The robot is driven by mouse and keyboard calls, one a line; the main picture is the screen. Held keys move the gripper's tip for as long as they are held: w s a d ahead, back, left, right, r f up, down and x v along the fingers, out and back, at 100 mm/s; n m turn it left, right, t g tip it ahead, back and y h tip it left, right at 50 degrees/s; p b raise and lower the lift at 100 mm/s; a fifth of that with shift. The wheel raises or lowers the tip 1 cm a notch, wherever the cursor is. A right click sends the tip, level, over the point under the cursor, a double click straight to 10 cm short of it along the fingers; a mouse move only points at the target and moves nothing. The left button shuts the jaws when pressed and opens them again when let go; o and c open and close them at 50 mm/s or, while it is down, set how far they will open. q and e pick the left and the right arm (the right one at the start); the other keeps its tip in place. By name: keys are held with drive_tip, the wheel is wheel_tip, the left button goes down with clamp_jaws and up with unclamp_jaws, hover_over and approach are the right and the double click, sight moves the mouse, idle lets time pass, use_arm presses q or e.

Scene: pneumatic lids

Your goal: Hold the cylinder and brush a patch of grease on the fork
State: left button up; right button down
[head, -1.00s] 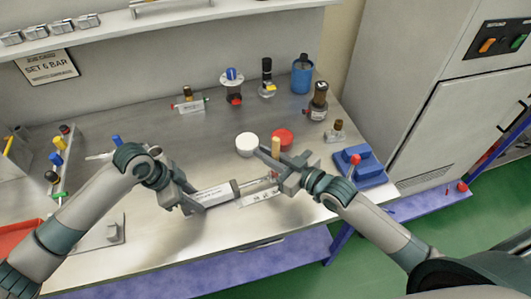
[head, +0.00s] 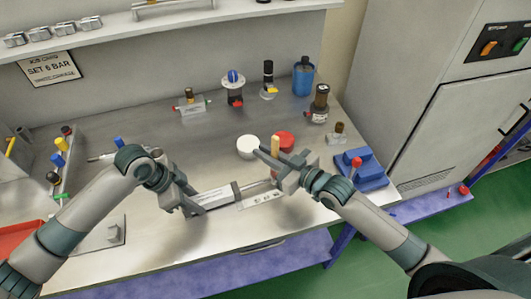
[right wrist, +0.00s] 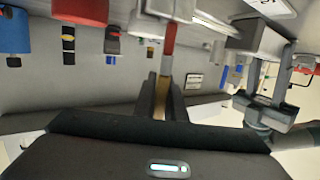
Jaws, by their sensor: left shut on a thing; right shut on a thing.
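My left gripper (head: 182,198) is shut on the grey-and-white cylinder (head: 213,197), which lies low over the bench front with its thin rod (head: 256,186) pointing right. My right gripper (head: 272,162) is shut on the brush, whose wooden handle (head: 275,146) stands up between the fingers. The brush's lower end is hidden behind the gripper, close to the rod end. The fork and any grease on it cannot be made out. In the right wrist view the brush (right wrist: 169,42) sticks out past the dark fingers, and the cylinder (right wrist: 258,40) is at upper right.
A white round lid (head: 248,147) and a red round tin (head: 284,141) stand just behind the right gripper. A labelled strip (head: 262,199) lies beside the rod. A blue block (head: 362,170) is at right. Valves and a blue canister (head: 303,76) stand farther back.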

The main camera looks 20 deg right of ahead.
drive_tip(key=shift+w, duration=0.35)
drive_tip(key=shift+s+r, duration=0.1)
drive_tip(key=shift+s, duration=0.4)
idle(0.5)
drive_tip(key=shift+s, duration=0.2)
drive_tip(key=shift+s, duration=0.3)
drive_tip(key=shift+w+f, duration=0.25)
drive_tip(key=shift+w, duration=0.25)
idle(0.8)
drive_tip(key=shift+w, duration=0.25)
drive_tip(key=shift+w, duration=0.25)
drive_tip(key=shift+s, duration=0.2)
idle(0.3)
